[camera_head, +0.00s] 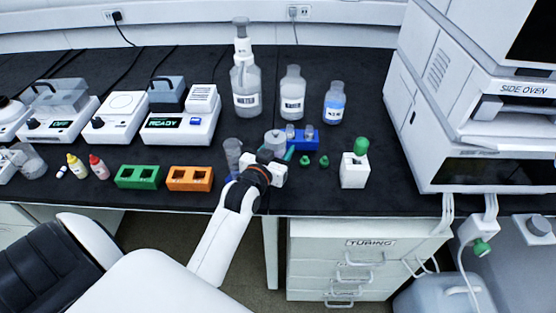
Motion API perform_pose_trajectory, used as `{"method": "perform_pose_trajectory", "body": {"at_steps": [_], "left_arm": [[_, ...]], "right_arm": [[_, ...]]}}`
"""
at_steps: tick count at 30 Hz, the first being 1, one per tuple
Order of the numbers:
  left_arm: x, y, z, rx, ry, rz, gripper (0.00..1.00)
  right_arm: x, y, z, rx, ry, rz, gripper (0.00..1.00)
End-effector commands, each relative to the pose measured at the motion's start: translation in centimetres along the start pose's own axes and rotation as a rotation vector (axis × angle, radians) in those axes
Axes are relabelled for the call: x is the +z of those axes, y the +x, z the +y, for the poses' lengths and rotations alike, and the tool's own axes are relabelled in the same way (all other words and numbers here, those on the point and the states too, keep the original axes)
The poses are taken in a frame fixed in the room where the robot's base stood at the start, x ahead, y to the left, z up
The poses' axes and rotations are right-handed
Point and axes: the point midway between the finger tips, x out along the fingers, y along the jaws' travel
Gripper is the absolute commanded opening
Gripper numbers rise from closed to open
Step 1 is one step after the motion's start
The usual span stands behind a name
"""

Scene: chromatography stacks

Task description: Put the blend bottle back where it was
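Three bottles stand at the back of the black bench: a tall clear bottle with a pump-like top (246,92), a clear capped bottle (292,96) and a bottle with blue liquid (334,103). Their labels are too small to read surely, so I cannot tell which is the blend bottle. My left gripper (274,162) is low over the front of the bench, in front of these bottles. A grey round-topped item (275,141) is right at its fingers. The wrist hides the fingertips, so I cannot tell whether they grip it. My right gripper is out of view.
A clear cup (233,154) stands just left of the gripper, and a blue rack (303,138) just right. Green (138,177) and orange (190,179) racks lie left; a white holder with a green cap (354,170) stands right. The side oven stack (480,110) bounds the right.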

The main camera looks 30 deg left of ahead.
Motion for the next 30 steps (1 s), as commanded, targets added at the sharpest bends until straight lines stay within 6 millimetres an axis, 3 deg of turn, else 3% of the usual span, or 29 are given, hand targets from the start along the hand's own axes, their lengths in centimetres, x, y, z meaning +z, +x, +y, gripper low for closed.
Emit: {"method": "perform_pose_trajectory", "body": {"at_steps": [6,19,20,23,30], "left_arm": [[-3.1,0.4,0.0,0.0,0.0,0.001,0.23],[-3.7,0.5,0.0,0.0,0.0,0.0,0.23],[-3.7,0.5,0.0,0.0,0.0,0.001,0.55],[-3.7,0.5,0.0,0.0,0.0,0.001,0.71],[-3.7,0.5,0.0,0.0,0.0,0.001,0.72]], "right_arm": [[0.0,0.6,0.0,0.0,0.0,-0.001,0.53],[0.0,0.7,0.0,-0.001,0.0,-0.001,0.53],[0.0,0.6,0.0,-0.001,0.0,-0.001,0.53],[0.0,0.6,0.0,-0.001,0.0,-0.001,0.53],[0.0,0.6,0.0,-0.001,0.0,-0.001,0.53]]}}
